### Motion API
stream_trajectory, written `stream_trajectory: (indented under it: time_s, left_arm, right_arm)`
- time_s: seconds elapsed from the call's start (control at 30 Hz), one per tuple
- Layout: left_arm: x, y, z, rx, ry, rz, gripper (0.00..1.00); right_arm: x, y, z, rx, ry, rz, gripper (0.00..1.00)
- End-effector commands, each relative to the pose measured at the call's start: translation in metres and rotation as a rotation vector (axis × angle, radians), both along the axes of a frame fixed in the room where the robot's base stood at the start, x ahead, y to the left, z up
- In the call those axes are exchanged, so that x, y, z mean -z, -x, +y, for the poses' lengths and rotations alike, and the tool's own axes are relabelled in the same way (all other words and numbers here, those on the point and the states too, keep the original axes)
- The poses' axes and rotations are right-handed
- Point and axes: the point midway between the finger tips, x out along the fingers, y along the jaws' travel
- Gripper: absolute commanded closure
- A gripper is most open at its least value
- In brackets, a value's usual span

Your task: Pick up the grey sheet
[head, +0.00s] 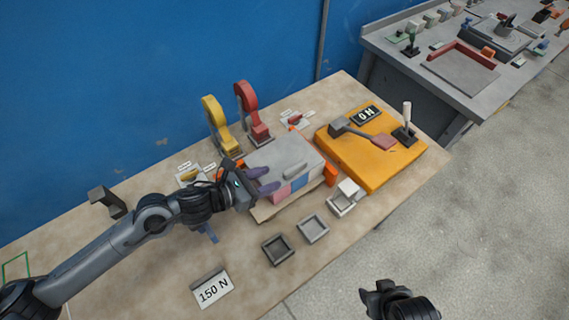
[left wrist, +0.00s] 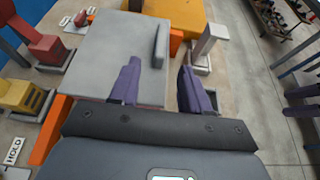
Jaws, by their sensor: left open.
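The grey sheet (head: 280,155) lies flat on top of a stack with pink and blue sides, in the middle of the bench. A raised grey bar (head: 296,169) stands on it near its front edge. In the left wrist view the sheet (left wrist: 115,50) fills the upper left, and the bar (left wrist: 161,45) stands ahead, between the lines of the fingers. My left gripper (head: 271,179) is open and empty over the sheet's near left part, its purple fingers pointing at the bar. My right gripper (head: 380,292) is at the bottom right, off the bench; its jaws are unclear.
Yellow (head: 217,125) and red (head: 250,110) lever clamps stand behind the stack. An orange-yellow box (head: 375,165) is to its right. Orange blocks (head: 331,174) flank the stack. Small trays (head: 313,229) and a "150 N" sign (head: 212,289) lie in front.

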Motion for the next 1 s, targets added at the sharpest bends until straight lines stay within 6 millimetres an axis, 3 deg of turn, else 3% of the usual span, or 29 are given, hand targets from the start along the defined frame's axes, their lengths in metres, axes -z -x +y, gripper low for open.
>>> stream_trajectory:
  time_s: [0.73,1.0]
  left_arm:
    - [0.027,-0.043,-0.057,0.000,0.003,0.002,0.53]
    - [0.032,-0.049,-0.065,0.001,0.000,0.000,0.53]
  right_arm:
    - [0.001,0.003,0.003,0.008,-0.013,0.008,0.49]
    - [0.000,0.003,0.003,0.007,-0.011,0.007,0.49]
